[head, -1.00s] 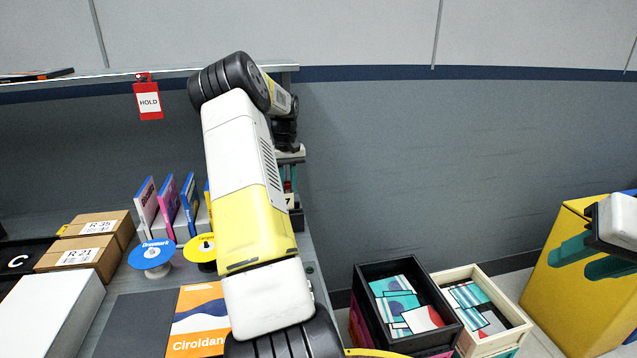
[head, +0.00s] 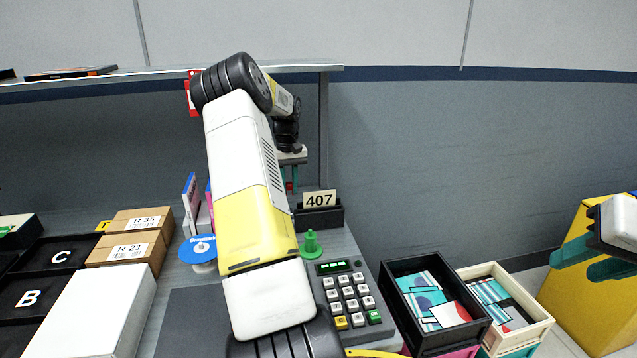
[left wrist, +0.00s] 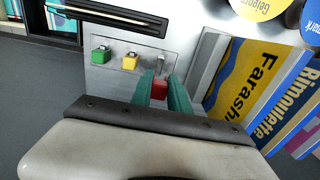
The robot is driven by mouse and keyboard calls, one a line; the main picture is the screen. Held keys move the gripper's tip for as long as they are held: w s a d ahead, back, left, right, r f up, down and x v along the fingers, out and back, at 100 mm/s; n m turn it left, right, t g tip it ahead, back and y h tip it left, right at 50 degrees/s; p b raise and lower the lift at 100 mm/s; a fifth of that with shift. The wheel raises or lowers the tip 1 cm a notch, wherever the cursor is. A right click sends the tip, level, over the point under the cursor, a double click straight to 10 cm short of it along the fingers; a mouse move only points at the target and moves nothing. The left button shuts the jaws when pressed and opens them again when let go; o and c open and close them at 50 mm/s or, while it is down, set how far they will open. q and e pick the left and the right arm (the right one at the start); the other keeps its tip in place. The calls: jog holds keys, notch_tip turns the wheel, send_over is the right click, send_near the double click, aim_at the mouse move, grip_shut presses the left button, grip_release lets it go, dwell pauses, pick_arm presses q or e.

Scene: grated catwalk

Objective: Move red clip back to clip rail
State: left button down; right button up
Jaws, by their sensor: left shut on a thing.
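My left gripper (left wrist: 164,92) is shut on the red clip (left wrist: 160,88) in the left wrist view, with a teal finger on either side of it. The clip is in front of a grey metal plate, the clip rail (left wrist: 128,76), to the right of a green clip (left wrist: 101,55) and a yellow clip (left wrist: 130,62). I cannot tell whether the red clip touches the rail. In the head view, my left gripper (head: 290,180) is partly hidden behind its own arm, with a bit of red between the fingers. My right gripper (head: 572,264) is open and empty at the right edge.
A keypad (head: 346,296), a 407 sign (head: 319,200) and a green spindle (head: 311,243) stand right of my left arm. Brown boxes (head: 128,248), a blue disc (head: 198,249) and upright books (head: 190,200) are left. A black crate (head: 398,303) stands lower right.

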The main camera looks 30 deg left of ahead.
pick_arm(q)
jog(key=shift+f, duration=2.35)
jog(key=shift+s+d+f, duration=0.1)
jog(key=shift+s, duration=0.05)
jog(key=shift+f, duration=1.5)
jog(key=c, duration=0.8)
grip_release()
jog(key=shift+o, duration=0.2)
jog(key=shift+r, duration=0.1)
jog(key=shift+r, duration=3.95)
